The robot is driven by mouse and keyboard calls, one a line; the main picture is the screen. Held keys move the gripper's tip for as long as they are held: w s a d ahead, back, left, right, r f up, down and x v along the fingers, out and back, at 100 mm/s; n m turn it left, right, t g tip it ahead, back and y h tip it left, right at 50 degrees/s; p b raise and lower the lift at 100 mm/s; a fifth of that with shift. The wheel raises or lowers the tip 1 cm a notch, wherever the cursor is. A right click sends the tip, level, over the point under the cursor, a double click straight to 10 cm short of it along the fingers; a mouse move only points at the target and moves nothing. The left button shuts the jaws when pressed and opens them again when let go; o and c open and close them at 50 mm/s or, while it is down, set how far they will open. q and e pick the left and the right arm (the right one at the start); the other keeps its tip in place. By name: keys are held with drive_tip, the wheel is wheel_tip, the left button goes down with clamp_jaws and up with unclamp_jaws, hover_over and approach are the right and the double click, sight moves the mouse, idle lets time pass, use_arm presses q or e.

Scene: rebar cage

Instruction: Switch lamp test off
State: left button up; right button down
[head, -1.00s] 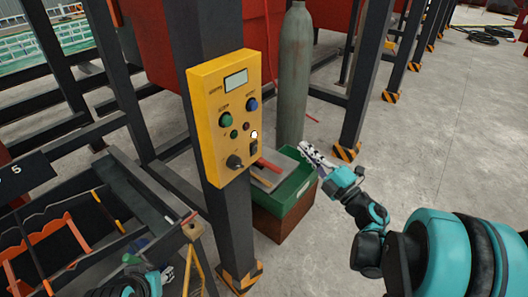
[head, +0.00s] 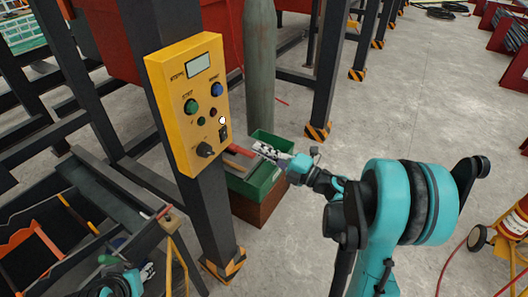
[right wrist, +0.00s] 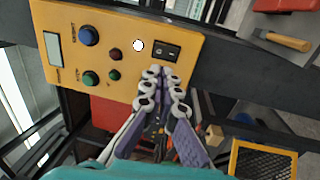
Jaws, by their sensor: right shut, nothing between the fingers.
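The yellow control panel (head: 187,105) is mounted on a dark post, with a display, green and blue buttons, small indicators and a black knob (head: 205,150). A white lamp (head: 222,120) glows on it, also in the right wrist view (right wrist: 138,45). Beside the lamp is a black rocker switch (right wrist: 167,50), seen edge-on in the head view (head: 223,133). My right gripper (head: 260,149) is shut and empty, right of the panel. In the right wrist view its fingertips (right wrist: 161,78) appear just below the switch; contact cannot be told. My left gripper (head: 146,271) is partly visible at the bottom left.
A green crate (head: 262,183) with a red-handled tool stands on a brown box behind the panel post. A grey gas cylinder (head: 260,70) stands behind it. A dark tool bin (head: 60,245) is at lower left.

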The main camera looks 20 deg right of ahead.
sight(226, 131)
drive_tip(key=b+x, duration=0.1)
drive_tip(key=x, duration=0.8)
drive_tip(key=shift+w+a+b, duration=0.1)
drive_tip(key=shift+a+b, duration=0.05)
drive_tip(key=shift+b, duration=0.2)
drive_tip(key=shift+w+a, duration=0.2)
drive_tip(key=shift+w, duration=0.1)
drive_tip(key=shift+r, duration=0.1)
drive_tip(key=shift+w+a+r, duration=0.15)
drive_tip(key=shift+w+a, duration=0.1)
drive_tip(key=shift+w, duration=0.05)
